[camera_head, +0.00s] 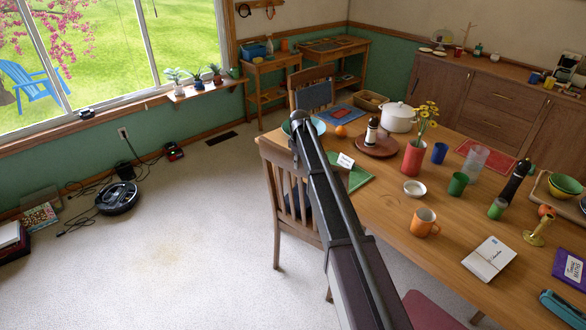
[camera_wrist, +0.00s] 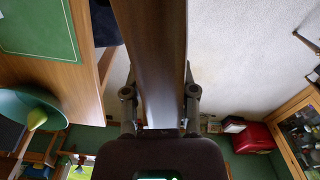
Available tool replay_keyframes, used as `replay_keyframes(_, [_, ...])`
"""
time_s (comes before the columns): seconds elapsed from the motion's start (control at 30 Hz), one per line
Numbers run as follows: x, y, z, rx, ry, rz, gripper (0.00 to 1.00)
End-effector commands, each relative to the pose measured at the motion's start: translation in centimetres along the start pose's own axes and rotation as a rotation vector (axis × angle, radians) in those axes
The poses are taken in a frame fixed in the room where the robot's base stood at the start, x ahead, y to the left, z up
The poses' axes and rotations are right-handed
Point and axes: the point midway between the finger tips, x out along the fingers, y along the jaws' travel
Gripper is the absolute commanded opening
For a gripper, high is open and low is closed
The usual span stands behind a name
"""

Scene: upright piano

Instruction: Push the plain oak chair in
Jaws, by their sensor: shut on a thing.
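A plain oak chair (camera_head: 274,152) with a slatted back stands at the left side of the dining table (camera_head: 378,212). Its back faces the open floor, and my arm hides part of it. My gripper (camera_head: 298,122) is at the chair's top rail. In the wrist view my gripper (camera_wrist: 160,95) has one finger on each side of a long wooden rail (camera_wrist: 152,45), shut on it. The table edge lies close to the left of the rail there, with a gap between.
Another wooden chair (camera_head: 312,74) stands at the table's far end, and a red seat (camera_head: 428,312) shows at the bottom. A robot vacuum (camera_head: 118,198) and cables lie by the window wall. The carpet left of the chair is clear. Crockery, a pot and flowers stand on the table.

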Motion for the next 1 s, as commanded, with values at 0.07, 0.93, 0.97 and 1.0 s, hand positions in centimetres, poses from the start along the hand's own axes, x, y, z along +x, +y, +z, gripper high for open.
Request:
replay_keyframes(0.07, [0.00, 0.54, -0.05, 0.001, 0.001, 0.004, 0.00])
replay_keyframes(0.93, [0.00, 0.37, -0.04, 0.000, 0.001, 0.002, 0.71])
replay_keyframes(0.97, [0.00, 0.31, -0.03, 0.000, 0.001, 0.001, 0.71])
replay_keyframes(1.0, [0.00, 0.19, -0.02, 0.000, 0.001, 0.001, 0.71])
